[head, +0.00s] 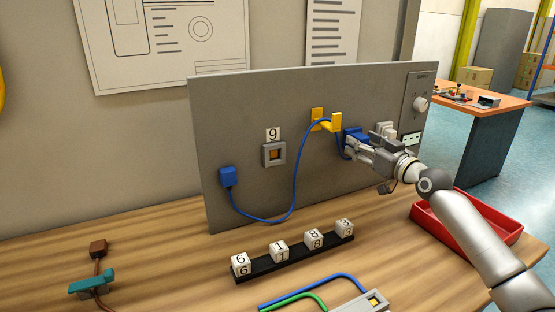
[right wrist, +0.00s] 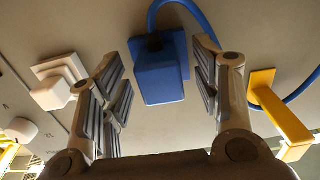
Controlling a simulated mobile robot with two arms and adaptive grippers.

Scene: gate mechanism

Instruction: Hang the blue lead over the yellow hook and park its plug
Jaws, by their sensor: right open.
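The blue lead (head: 296,178) runs from a blue block (head: 226,176) at the panel's left, sags, then rises over the yellow hook (head: 334,122) and drops to its blue plug (head: 353,136). In the right wrist view the plug (right wrist: 160,75) sits against a blue square plate on the panel, with the lead looping from it towards the hook (right wrist: 280,115). My right gripper (head: 350,146) is at the plug, and its fingers (right wrist: 160,85) are open on either side of it, with gaps visible. My left gripper is not in view.
A white fitting (head: 385,129) is on the panel (head: 245,105) close right of the plug. A grey-framed button (head: 273,154) sits left of the hook. Numbered cubes (head: 279,251) stand in a black rack on the table. A red tray (head: 430,219) lies under my right arm.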

